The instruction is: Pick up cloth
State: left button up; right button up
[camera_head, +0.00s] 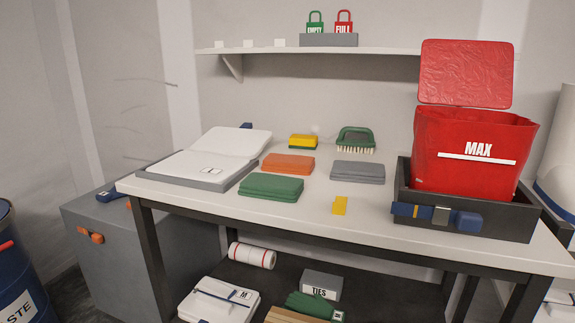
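Several folded cloths lie flat on the white bench top. A green cloth (271,188) is nearest the front edge, left of the middle. An orange cloth (289,165) lies just behind it. A grey cloth (358,173) lies to the right of these, near the middle of the bench. The three lie apart from one another, and nothing is on top of them. The frames do not show which cloth the task means. Neither of my grippers is in the head view.
A red MAX bin (450,160) stands in a dark tray (500,222) at right. A wall shelf (300,50) hangs behind. The front middle is clear.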

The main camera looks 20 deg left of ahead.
aim_at(301, 165)
jog(key=i+j+z, duration=0.2)
jog(key=i+j, duration=0.15)
jog(key=j, duration=0.3)
jog(key=i+j+z, duration=0.1)
jog(key=j, duration=0.25)
jog(key=i+l, duration=0.05)
jog(key=i, duration=0.05)
